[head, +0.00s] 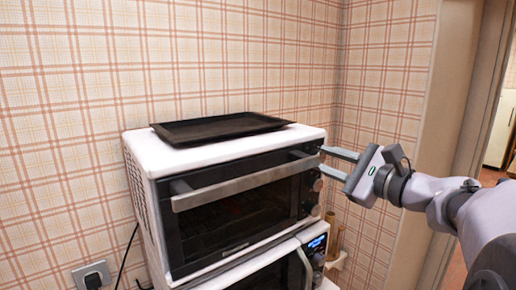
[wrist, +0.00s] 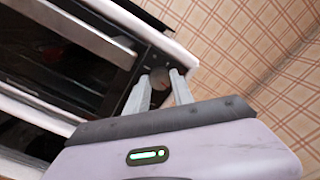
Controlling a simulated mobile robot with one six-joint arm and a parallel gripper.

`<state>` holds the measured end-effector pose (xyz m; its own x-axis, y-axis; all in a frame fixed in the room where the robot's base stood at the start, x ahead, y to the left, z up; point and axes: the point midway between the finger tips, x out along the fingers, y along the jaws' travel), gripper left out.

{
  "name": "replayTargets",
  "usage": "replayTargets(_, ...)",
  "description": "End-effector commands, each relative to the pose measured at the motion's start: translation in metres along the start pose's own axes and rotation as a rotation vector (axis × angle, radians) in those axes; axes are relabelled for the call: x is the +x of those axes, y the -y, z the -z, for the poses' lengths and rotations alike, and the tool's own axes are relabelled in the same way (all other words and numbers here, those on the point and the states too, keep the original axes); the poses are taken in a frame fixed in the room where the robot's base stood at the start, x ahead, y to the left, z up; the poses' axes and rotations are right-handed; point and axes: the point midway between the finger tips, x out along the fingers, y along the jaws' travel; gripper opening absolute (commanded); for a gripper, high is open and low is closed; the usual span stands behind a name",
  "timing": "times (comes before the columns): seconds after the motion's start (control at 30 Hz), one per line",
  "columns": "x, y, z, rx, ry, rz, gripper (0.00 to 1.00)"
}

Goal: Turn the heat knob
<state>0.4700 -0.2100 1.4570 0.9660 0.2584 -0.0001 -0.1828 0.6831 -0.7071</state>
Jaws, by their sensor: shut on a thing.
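A white oven (head: 220,150) with a black front stands against the plaid wall, its knobs in a column at the right end of the front. My gripper (head: 321,160) reaches in from the right, with its two fingers around the top knob. In the wrist view this round brownish knob (wrist: 159,76) sits between the fingertips, and the jaws are shut on it. In the head view the fingers largely hide it. Two lower knobs, a middle one (head: 318,185) and a bottom one (head: 315,209), show beneath my gripper. Markings on the knobs are too small to read.
A dark baking tray (head: 220,128) lies on the oven's top. The oven's door handle (head: 235,188) juts out left of the knobs. A second appliance with a lit display (head: 317,243) stands below. A wall socket with a plug (head: 92,277) is at lower left.

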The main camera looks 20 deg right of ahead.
Motion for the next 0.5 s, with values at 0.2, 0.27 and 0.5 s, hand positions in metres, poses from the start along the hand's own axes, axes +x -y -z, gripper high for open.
replayTargets(0.2, 0.0000, 0.0024, -0.0028, 0.198, -0.001, -0.002, 0.00)
replayTargets(0.27, 0.0000, 0.0026, -0.0030, 0.248, 0.000, -0.001, 0.00)
replayTargets(0.5, 0.0000, 0.0017, -0.0021, 0.423, -0.001, -0.001, 0.00)
